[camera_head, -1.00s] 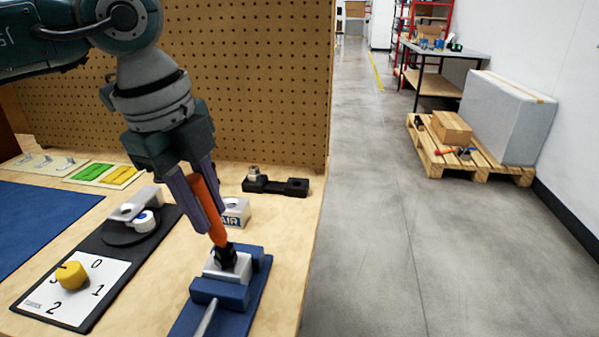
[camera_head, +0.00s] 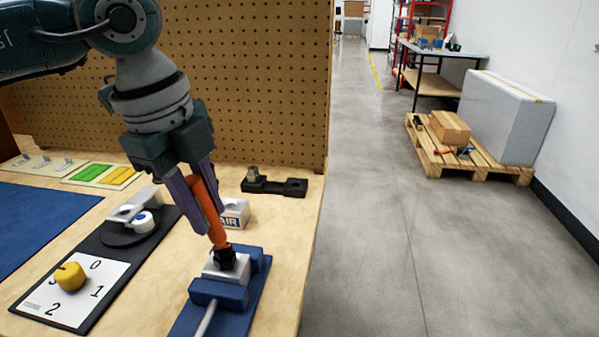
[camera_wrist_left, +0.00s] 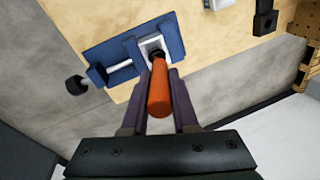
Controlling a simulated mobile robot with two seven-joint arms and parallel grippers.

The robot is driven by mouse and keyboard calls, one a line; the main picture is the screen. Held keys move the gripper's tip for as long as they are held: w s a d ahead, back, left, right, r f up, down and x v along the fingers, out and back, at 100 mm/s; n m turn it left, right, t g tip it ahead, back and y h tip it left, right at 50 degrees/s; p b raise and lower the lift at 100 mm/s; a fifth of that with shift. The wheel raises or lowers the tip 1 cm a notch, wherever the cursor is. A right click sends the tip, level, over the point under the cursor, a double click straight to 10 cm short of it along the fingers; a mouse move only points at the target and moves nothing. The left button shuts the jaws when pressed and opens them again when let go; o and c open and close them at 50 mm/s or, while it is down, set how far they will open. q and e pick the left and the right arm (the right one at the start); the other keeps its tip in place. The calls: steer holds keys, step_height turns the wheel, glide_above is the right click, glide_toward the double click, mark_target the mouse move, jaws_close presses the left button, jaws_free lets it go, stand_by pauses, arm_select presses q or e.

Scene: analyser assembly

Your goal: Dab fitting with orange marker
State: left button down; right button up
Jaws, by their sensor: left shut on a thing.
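My left gripper (camera_head: 205,205) is shut on the orange marker (camera_head: 208,198), which it holds tilted with the tip downward. In the left wrist view the marker (camera_wrist_left: 159,92) lies between the two purple fingers. The marker's lower end is at a black fitting (camera_head: 226,258) on a light grey block (camera_head: 222,270). That block sits in the blue vise (camera_head: 232,294), which also shows in the left wrist view (camera_wrist_left: 172,40). I cannot tell whether the tip touches the fitting. My right gripper is out of view.
A white block marked AIR (camera_head: 236,213) stands behind the vise, with a black bracket (camera_head: 272,187) farther back. A dial panel with a yellow knob (camera_head: 70,276) lies left. A pegboard (camera_head: 250,80) bounds the bench behind; its right edge drops to open floor.

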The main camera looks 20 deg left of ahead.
mark_target(197, 175)
arm_select(q)
steer(key=shift+w+p+v, duration=0.25)
steer(key=shift+p+v, duration=0.8)
steer(key=shift+v, duration=0.1)
steer(key=shift+w+p+v, duration=0.2)
steer(key=shift+p+v, duration=0.8)
steer(key=shift+v, duration=0.15)
steer(key=shift+w+p+v, duration=0.25)
steer(key=shift+p+v, duration=0.8)
steer(key=shift+v, duration=0.05)
steer(key=shift+d+r, duration=0.15)
steer(key=shift+d, duration=0.05)
